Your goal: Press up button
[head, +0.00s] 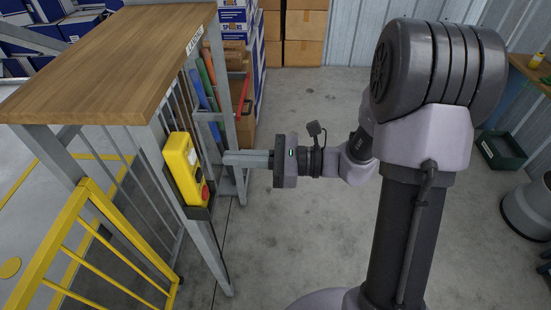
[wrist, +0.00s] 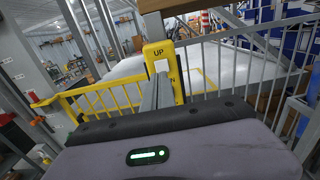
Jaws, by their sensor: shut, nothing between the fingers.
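A yellow control box (head: 181,163) is fixed to the grey post of a metal frame, left of centre in the head view. A red button (head: 205,192) shows low on its face. In the wrist view the box (wrist: 158,51) bears the label UP, with a pale, whitish button (wrist: 161,66) just below the label. My gripper (head: 227,158) is shut and empty, level and pointing left at the box. In the wrist view its fingertips (wrist: 160,77) overlap the area just under the pale button. I cannot tell whether they touch it. The fingers hide the lower part of the box.
A wooden top (head: 110,55) overhangs the box. A yellow railing (head: 70,245) stands at the lower left. Coloured tubes (head: 203,80) stand in a rack behind the box, near cardboard boxes (head: 305,30). The floor right of the frame is clear around my arm.

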